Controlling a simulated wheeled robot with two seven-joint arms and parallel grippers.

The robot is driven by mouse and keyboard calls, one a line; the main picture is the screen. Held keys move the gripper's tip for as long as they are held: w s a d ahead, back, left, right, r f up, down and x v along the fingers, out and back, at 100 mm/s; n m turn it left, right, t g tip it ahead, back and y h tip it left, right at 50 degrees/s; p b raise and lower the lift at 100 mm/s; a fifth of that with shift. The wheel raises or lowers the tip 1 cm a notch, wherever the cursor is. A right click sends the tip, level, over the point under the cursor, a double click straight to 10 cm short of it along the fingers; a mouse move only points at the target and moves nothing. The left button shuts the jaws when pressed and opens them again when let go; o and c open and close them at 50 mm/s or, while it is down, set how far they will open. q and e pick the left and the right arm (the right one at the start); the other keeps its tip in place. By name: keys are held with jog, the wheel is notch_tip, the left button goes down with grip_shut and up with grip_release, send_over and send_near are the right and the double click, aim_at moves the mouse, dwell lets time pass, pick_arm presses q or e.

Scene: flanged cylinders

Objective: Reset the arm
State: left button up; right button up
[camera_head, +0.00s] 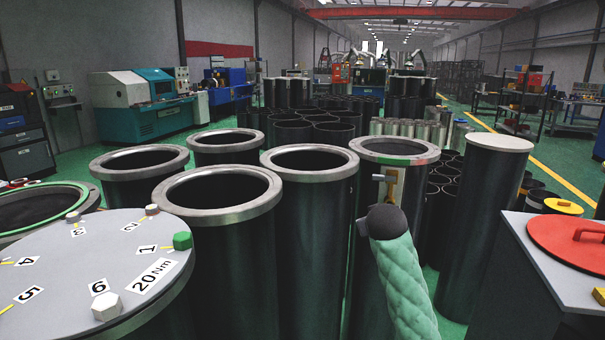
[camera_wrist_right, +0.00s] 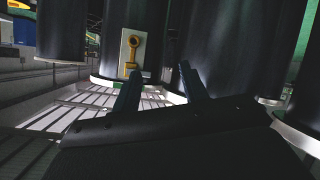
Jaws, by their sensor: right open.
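My right arm (camera_head: 402,270), in a green quilted sleeve with a dark end, comes up from the lower right in the head view, in front of a flanged cylinder. My right gripper (camera_wrist_right: 158,84) shows in the right wrist view, with its two dark fingers spread apart and nothing between them. Beyond the fingers, a pale plate with a yellow wrench-shaped part (camera_wrist_right: 132,52) is on or in front of a dark cylinder. My left arm and gripper are not in view.
Dark open cylinders with metal flanges (camera_head: 225,190) stand close together ahead. A numbered grey lid (camera_head: 95,262) with bolts is at the lower left. A box with a red lid (camera_head: 570,243) is at the right. A tall capped cylinder (camera_head: 480,230) stands right of my arm.

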jog(key=s+a+f+g+y, duration=0.1)
jog(key=s+a+f+g, duration=0.1)
jog(key=s+f, duration=1.1)
jog(key=s+a+f+g+y, duration=0.1)
jog(key=s+f+g, duration=0.4)
jog(key=s+f, duration=0.8)
jog(key=s+a+f+g+y, duration=0.1)
jog(key=s+a+f+g, duration=0.2)
jog(key=s+f, duration=1)
jog(key=s, duration=1.6)
jog(key=shift+f+m+y, duration=0.3)
jog(key=shift+f, duration=0.1)
